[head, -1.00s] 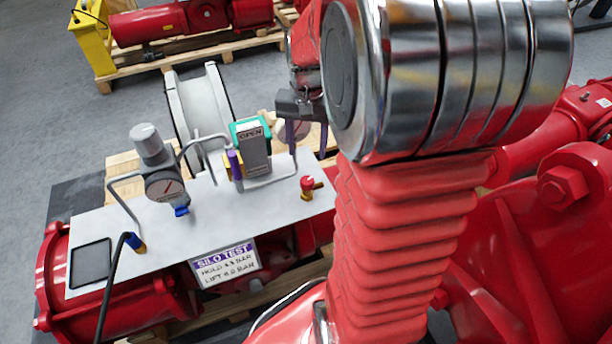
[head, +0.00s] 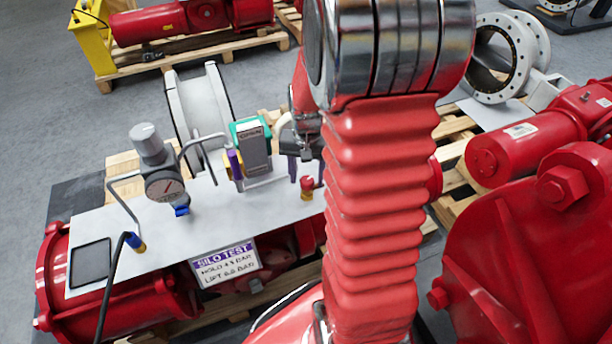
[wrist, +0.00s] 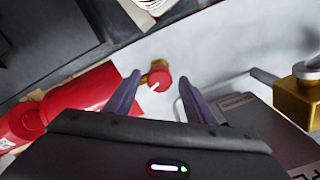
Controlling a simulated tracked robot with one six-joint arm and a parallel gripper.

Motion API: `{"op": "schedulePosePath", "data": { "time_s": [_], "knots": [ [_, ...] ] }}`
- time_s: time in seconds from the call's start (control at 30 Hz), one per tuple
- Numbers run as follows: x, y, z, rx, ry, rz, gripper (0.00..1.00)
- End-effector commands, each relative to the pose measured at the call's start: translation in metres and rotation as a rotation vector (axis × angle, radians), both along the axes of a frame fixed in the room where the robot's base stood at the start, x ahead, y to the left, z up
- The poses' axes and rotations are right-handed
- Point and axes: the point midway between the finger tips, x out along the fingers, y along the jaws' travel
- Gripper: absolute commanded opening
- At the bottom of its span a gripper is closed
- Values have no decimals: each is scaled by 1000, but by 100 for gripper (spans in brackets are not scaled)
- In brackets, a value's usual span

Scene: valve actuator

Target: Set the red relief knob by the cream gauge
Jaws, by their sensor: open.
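The red relief knob (head: 307,184) sits on a brass fitting near the right end of the pale panel (head: 225,215). In the wrist view the knob (wrist: 160,79) shows between the fingertips of my gripper (wrist: 159,83), with a gap on each side. My gripper (head: 306,168) is open and empty, its purple fingers pointing down close to the knob. I cannot tell whether they touch it.
A green-topped box (head: 253,142) marked OPEN and bent grey tubing stand just left of my gripper. A SILO TEST sign (head: 225,265) hangs on the panel's front. Large red actuators (head: 530,250) fill the right. The panel's middle is clear.

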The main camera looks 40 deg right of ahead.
Motion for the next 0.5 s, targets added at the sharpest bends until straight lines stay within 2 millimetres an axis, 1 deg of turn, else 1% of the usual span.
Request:
{"op": "schedulePosePath", "data": {
  "time_s": [0.17, 0.5],
  "knots": [
    [0, 0, 0, 0, 0, 0, 48],
    [0, 0, 0, 0, 0, -1, 25]
  ]
}}
